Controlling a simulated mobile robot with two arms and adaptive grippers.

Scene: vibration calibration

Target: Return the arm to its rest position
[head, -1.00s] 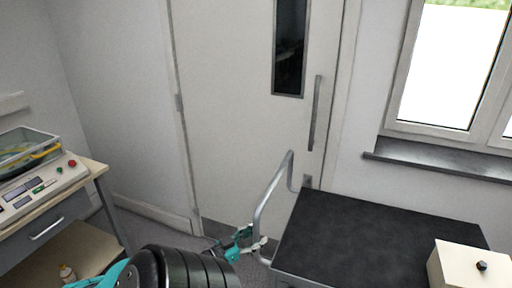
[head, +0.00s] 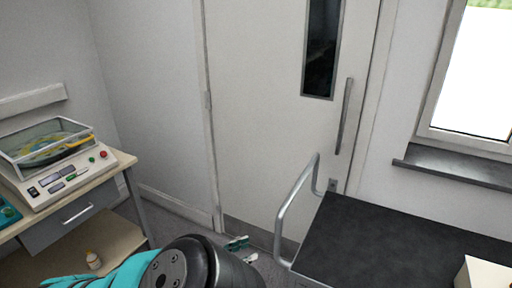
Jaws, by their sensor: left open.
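My left arm enters at the bottom of the head view, with its dark round link and teal cover in front. My left gripper (head: 244,250) shows only in part beyond the link, low in front of the door. Its teal and pale fingers are apart, and I see nothing between them. The rest of the gripper is hidden behind my arm. My right gripper is not in view.
A wooden-topped bench (head: 124,161) at left carries a calibration device (head: 70,183) with a clear-lidded tray. A black-topped cart (head: 390,245) with a metal handle (head: 286,217) stands right, bearing a cream box (head: 485,274).

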